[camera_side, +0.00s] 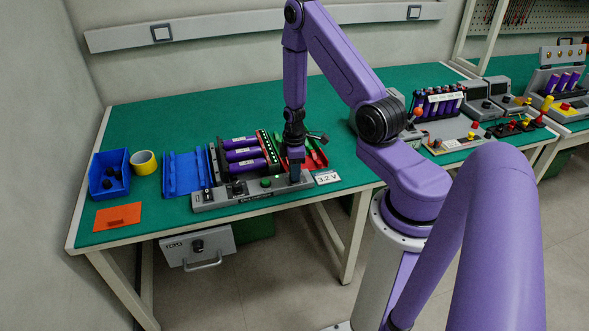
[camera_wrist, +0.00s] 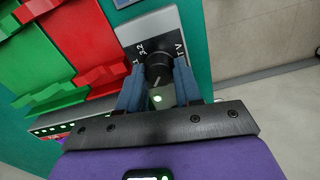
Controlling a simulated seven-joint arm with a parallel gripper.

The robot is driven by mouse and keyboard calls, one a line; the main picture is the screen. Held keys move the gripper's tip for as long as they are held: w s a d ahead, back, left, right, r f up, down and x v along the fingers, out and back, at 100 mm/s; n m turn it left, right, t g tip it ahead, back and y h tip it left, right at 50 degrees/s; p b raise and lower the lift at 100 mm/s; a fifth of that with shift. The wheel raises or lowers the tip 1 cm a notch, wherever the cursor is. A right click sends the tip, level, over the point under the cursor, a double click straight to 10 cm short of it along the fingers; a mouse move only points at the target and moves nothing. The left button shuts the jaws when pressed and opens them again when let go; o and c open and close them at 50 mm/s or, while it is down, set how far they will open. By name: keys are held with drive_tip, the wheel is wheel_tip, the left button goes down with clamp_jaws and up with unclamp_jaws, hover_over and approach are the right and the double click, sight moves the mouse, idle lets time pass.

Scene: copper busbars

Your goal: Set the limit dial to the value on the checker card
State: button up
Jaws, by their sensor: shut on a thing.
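The checker card (camera_side: 327,177) reads "3.2 V" and lies at the right end of the long grey checker (camera_side: 230,200) near the bench's front edge. In the wrist view the limit dial (camera_wrist: 157,66) is a round black knob with a pale pointer line, on a grey panel (camera_wrist: 192,32). White scale marks beside it include "3.2", partly covered. My gripper (camera_wrist: 158,76) is shut on the dial, one finger on each side. In the side view my gripper (camera_side: 295,177) points down at the checker's right end and hides the dial. I cannot tell the dial's exact setting.
Purple cells (camera_side: 243,155) lie in a rack behind the checker. Green and red trays (camera_wrist: 70,45) stand close beside my gripper. A blue bin (camera_side: 110,172), yellow tape (camera_side: 144,162) and orange card (camera_side: 117,216) are at the left. The back of the bench is clear.

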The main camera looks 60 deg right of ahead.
drive_tip(key=m, duration=2.1)
drive_tip(key=shift+m, duration=0.3)
idle(0.4)
drive_tip(key=o, duration=1)
drive_tip(key=shift+o, duration=0.2)
wheel_tip(320, 180, up, 18)
drive_tip(key=shift+f, duration=0.25)
